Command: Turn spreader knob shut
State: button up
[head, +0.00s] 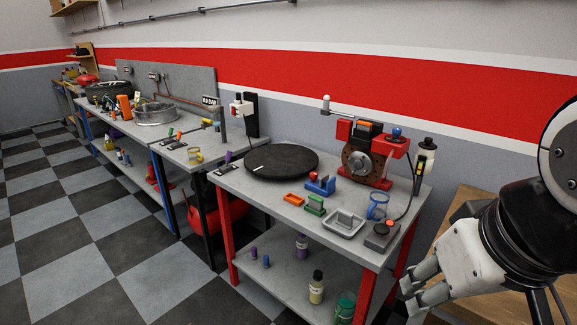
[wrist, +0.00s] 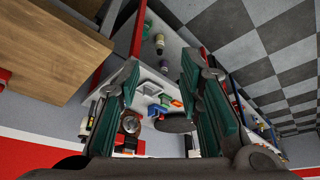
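A red brake unit with a dark disc (head: 362,160) stands at the back right of the red-legged bench. A blue knob (head: 397,132) sits on its right top, and a lever with a pale round end (head: 326,100) reaches out to its left; I cannot tell which is the spreader knob. My gripper (head: 412,297) is at the lower right in the head view, in front of the bench's right end and apart from the unit. In the wrist view my gripper (wrist: 161,60) is open and empty, and the disc (wrist: 131,124) shows small, far beyond the fingers.
A wooden table (head: 455,225) stands at the right. Checkered floor is clear at left.

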aim_at(313, 175)
jog(key=i+j+z, duration=0.2)
jog(key=i+j, duration=0.65)
jog(key=i+j+z, duration=0.15)
jog(key=i+j, duration=0.8)
